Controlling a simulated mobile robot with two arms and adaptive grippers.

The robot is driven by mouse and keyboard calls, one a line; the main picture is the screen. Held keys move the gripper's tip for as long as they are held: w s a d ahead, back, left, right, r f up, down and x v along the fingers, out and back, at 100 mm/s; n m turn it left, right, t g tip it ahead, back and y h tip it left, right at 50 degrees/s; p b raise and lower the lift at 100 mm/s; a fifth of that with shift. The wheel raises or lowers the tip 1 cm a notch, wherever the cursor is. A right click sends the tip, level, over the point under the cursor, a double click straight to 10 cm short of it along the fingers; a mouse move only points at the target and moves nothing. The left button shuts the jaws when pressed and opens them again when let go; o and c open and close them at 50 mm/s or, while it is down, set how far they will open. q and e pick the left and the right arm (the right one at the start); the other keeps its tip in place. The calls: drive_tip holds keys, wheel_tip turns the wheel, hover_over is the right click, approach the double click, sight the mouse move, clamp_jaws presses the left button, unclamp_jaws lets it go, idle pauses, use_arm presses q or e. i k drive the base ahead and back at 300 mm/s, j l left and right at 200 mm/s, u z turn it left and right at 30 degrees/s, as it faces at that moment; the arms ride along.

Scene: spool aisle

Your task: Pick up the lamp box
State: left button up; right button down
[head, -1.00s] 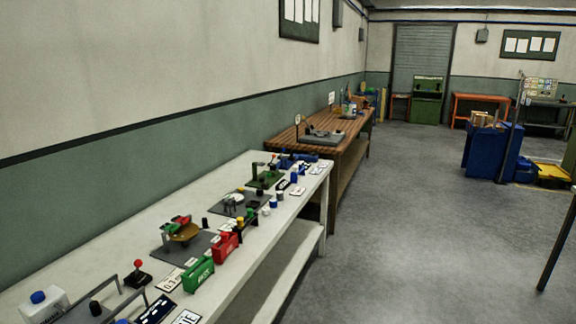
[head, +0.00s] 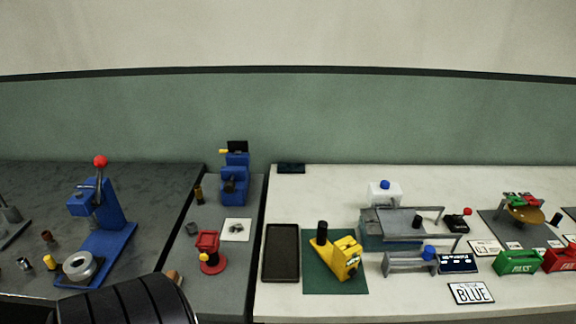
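A small white box with a blue dome on top (head: 385,193) stands at the back of the white bench, right of the middle of the head view. It looks like a lamp box, but I cannot read any label on it. A grey raised frame stands just in front of it and hides its lower part. Neither of my grippers is in view. A dark ribbed rounded part at the bottom left seems to be my own arm; its gripper does not show.
A blue press (head: 105,225) stands on the dark bench at left.

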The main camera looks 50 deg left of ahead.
sight(344, 254)
drive_tip(key=u, duration=1.15)
